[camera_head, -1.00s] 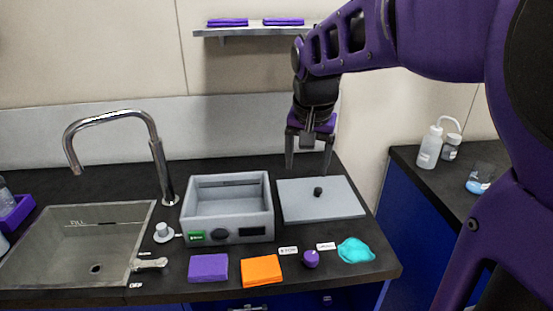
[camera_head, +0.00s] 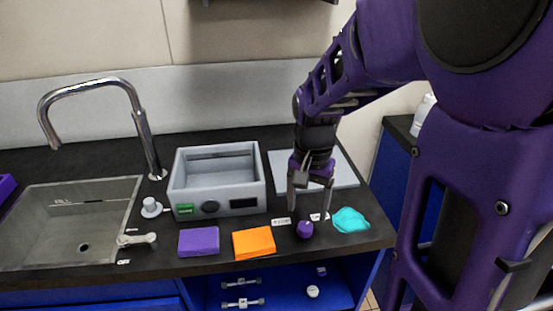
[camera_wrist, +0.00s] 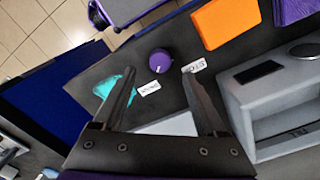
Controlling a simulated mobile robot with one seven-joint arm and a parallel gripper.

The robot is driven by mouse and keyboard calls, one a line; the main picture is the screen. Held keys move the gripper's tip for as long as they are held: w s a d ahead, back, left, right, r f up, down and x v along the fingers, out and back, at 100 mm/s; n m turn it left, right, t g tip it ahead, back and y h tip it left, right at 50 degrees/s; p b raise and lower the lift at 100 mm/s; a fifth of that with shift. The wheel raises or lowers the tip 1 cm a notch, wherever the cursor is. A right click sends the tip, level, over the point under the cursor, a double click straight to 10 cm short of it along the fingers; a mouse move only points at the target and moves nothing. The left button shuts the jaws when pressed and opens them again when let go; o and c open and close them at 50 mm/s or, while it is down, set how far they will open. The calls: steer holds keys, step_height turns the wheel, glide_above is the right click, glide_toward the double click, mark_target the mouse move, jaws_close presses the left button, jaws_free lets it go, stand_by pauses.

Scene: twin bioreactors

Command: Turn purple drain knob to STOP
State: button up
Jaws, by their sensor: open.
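The purple drain knob (camera_head: 305,229) sits on the dark countertop near its front edge. In the wrist view the knob (camera_wrist: 160,61) is just beyond my fingertips, with a small white mark on its gripper-facing side. Two white labels lie behind it: one on the orange-cloth side (camera_wrist: 194,66), seeming to read STOP, and one on the cyan-cloth side (camera_wrist: 148,88), too small to read. My gripper (camera_head: 309,212) is open and empty, pointing down above and slightly behind the knob, with the fingers apart from it. The knob is not between the fingers.
A cyan cloth (camera_head: 350,220) lies right of the knob. Orange (camera_head: 254,242) and purple (camera_head: 199,241) folded cloths lie left. A grey basin unit (camera_head: 216,182) stands behind them, with a grey plate (camera_head: 346,174) to its right. The sink (camera_head: 70,225) and faucet (camera_head: 98,86) are far left.

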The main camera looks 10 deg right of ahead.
mark_target(305, 226)
step_height(305, 226, down, 6)
steer(key=shift+r+b, duration=0.25)
steer(key=shift+b, duration=0.2)
jaws_close()
